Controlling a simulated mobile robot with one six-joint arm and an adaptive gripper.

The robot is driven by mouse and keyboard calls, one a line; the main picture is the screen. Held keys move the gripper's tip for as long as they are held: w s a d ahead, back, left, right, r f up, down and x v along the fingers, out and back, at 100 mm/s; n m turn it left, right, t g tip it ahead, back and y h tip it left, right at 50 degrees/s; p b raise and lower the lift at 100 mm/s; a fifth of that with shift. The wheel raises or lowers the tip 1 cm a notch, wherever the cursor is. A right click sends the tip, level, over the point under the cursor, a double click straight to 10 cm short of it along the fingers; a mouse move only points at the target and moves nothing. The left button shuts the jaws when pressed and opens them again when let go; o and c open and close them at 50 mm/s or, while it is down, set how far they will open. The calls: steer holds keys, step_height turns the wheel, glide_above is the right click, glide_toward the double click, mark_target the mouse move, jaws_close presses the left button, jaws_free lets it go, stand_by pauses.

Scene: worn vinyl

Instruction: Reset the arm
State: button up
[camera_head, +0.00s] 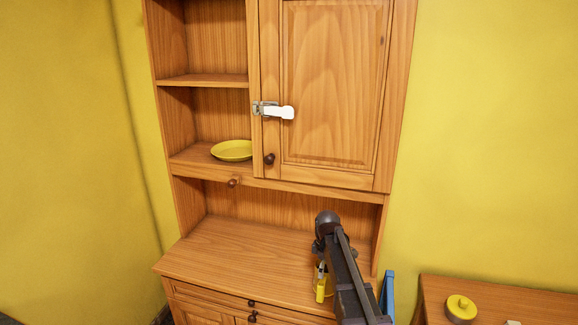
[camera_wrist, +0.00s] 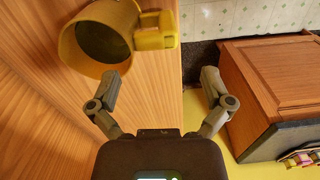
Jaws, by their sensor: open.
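My arm reaches over the wooden cabinet's counter (camera_head: 240,250) in the head view, its links hiding most of my gripper. In the wrist view my gripper (camera_wrist: 159,82) has its two fingers spread wide with nothing between them. A yellow mug (camera_wrist: 68,45) is just beyond the left finger, its open mouth and its handle (camera_wrist: 156,38) showing. The mug stands apart from the gap between the fingers; whether the left finger touches it I cannot tell. In the head view part of the yellow mug (camera_head: 321,288) shows beside my arm on the counter.
A yellow plate (camera_head: 232,150) lies on the open shelf at the left. The upper cabinet door (camera_head: 335,85) is shut, with a white latch (camera_head: 281,112) across its edge. A side table (camera_head: 500,290) at the right holds a round yellow lidded object (camera_head: 460,308).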

steer(key=s+d+f+m+b, duration=0.1)
steer(key=s+m, duration=0.5)
steer(key=s, duration=0.5)
steer(key=s+d+f+m+b, duration=0.1)
steer(key=s+d+m, duration=0.1)
steer(key=s+m, duration=0.5)
steer(key=s, duration=0.4)
steer(key=shift+f, duration=0.15)
